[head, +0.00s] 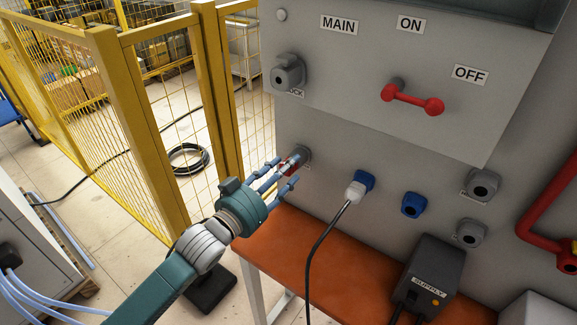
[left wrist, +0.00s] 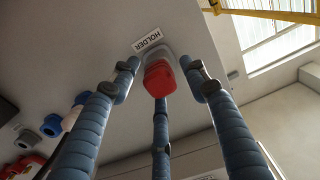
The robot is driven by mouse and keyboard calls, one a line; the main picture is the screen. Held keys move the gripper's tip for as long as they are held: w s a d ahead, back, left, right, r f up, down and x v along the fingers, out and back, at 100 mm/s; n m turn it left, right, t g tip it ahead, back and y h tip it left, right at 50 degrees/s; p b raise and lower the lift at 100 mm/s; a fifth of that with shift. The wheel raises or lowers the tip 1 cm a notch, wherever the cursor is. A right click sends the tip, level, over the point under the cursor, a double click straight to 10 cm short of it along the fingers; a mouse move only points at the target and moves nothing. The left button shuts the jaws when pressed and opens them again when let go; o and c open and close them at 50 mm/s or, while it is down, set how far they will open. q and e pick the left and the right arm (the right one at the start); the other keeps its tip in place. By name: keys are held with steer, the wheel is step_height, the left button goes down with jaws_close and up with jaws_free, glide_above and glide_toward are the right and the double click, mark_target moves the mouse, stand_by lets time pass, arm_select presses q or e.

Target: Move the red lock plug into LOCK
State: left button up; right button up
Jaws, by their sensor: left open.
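The red lock plug (left wrist: 158,80) sits in a grey socket under the HOLDER label (left wrist: 147,41) in the left wrist view. In the head view the plug (head: 289,163) is small and partly covered by fingers. My left gripper (head: 284,171) is open, with its fingers spread close in front of the plug. In the left wrist view two fingertips flank the plug and a third finger lies below it; I cannot tell whether any finger touches it. The LOCK socket (head: 287,75) is grey, higher on the panel, its label partly hidden. My right gripper is not in view.
A red handle (head: 412,98) sits between ON and OFF. A white plug (head: 354,192) with a black cable is in a blue socket, right of the holder. An orange bench (head: 282,245) with a SUPPLY box (head: 428,275) stands below. A yellow fence (head: 113,110) is at left.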

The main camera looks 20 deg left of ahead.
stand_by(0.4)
arm_select(q)
jaws_close()
steer(key=shift+p+v, duration=1.1)
steer(key=shift+v, duration=1.85)
steer(key=shift+s, duration=0.1)
